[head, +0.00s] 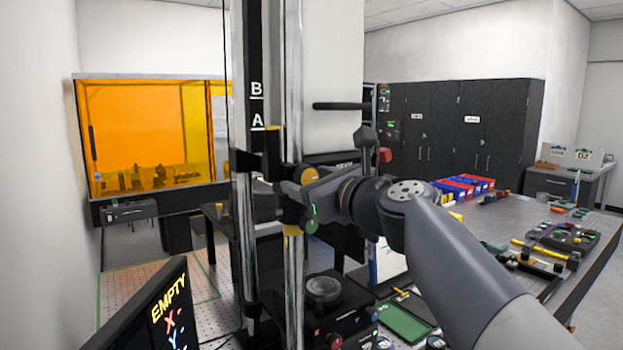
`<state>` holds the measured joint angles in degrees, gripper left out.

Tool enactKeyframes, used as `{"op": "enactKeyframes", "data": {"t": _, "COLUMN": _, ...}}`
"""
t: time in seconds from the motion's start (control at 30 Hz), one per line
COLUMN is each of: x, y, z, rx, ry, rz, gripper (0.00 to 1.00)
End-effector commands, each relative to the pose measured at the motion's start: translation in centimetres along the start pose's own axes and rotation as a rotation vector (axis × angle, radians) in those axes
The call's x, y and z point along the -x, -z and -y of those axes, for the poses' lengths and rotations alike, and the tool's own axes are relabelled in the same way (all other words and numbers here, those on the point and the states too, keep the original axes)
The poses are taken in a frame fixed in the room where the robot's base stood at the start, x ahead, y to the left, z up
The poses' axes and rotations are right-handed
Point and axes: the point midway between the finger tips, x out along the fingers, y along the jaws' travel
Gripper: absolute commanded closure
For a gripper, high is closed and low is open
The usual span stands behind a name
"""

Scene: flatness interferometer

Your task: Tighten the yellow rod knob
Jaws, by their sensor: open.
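The yellow rod knob (308,176) shows as a round, dull yellow end beside the bright vertical rod (294,90), about midway up the picture. My gripper (304,192) reaches in from the right and is open at the rod, very close to the knob. From this view I cannot tell whether a finger touches the knob. The dark clamp parts behind the knob are partly hidden by my gripper and wrist.
A dark column (256,60) marked B and A stands beside the rod. A black bar (342,106) juts right above my wrist. A monitor (150,310) reading EMPTY is at lower left. A black stage (324,288) is below. A cluttered table (480,235) lies right.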

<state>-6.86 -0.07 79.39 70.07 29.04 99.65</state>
Motion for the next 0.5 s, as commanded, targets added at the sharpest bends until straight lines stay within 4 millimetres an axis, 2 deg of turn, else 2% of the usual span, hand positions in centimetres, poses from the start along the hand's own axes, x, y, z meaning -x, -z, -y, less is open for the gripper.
{"op": "enactKeyframes", "data": {"t": 0.2, "x": 0.00, "y": -0.01, "z": -0.01, "rx": 0.000, "ry": 0.000, "rz": 0.001, "gripper": 0.42}}
{"op": "enactKeyframes", "data": {"t": 0.5, "x": 0.02, "y": -0.01, "z": -0.01, "rx": 0.000, "ry": 0.000, "rz": 0.000, "gripper": 0.66}}
